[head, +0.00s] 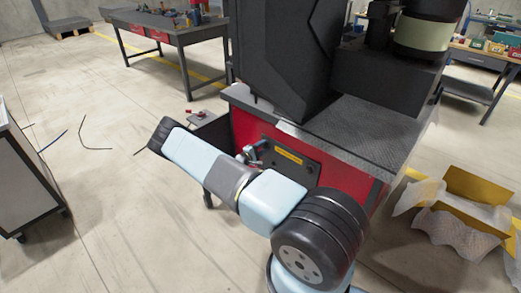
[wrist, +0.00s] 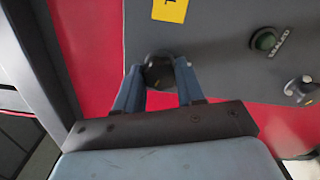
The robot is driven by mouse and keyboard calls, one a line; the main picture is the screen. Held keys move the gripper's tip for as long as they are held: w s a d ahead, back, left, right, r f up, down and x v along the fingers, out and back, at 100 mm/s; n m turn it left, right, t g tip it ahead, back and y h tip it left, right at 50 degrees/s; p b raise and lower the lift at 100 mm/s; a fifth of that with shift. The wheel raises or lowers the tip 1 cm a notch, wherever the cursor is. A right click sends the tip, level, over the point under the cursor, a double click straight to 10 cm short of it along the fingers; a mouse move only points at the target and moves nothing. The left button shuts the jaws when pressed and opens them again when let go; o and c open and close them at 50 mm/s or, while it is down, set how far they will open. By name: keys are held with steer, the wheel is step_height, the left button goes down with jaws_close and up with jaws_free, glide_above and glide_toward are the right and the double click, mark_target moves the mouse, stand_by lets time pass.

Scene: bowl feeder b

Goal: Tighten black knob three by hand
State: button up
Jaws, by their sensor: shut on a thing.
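In the wrist view a round black knob (wrist: 159,72) sits on the dark grey panel (wrist: 215,45) of the red machine. The two blue fingers of my gripper (wrist: 158,76) stand on either side of the knob and are shut on it. No number shows on the knob, so I cannot tell from the picture which one it is. In the head view my gripper (head: 254,152) is at the machine's red side, beside the panel (head: 292,160), and my arm hides part of it. The knob cannot be made out there.
A yellow label (wrist: 170,10) is above the knob. A grey cabinet (head: 30,170) stands at far left. An open carton (head: 470,200) with wrapping lies at right. The left floor is mostly clear.

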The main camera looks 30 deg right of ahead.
steer(key=shift+s+d+f+m, duration=0.1)
steer(key=shift+s+f+m, duration=0.2)
steer(key=shift+s+f, duration=0.15)
steer(key=o, duration=1)
steer(key=shift+w+r, duration=0.15)
steer(key=shift+w, duration=0.1)
steer(key=shift+o, duration=0.2)
steer(key=shift+r, duration=0.1)
steer(key=v, duration=1.4)
steer(key=shift+w, duration=0.1)
